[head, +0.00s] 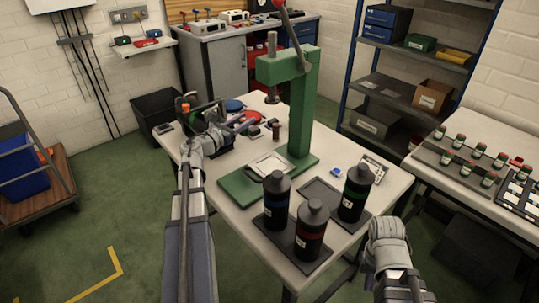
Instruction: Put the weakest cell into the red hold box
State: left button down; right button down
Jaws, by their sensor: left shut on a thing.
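My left gripper (222,124) is over the far left part of the table, among small items. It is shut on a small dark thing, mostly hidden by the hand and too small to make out. My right gripper (388,238) is at the table's front right edge, seen from behind; its fingers are hidden.
A green press (304,110) stands mid-table, with a pale plate (271,165) on its base. A side table at right holds a rack (450,166) of small capped bottles. An empty dark mat (322,194) lies between the black cylinders.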

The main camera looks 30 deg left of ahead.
pick_arm(q)
jog(key=shift+f+b, duration=5)
jog(key=shift+f, duration=0.2)
jog(key=shift+c, duration=2.3)
grip_release()
jog(key=shift+r, duration=0.1)
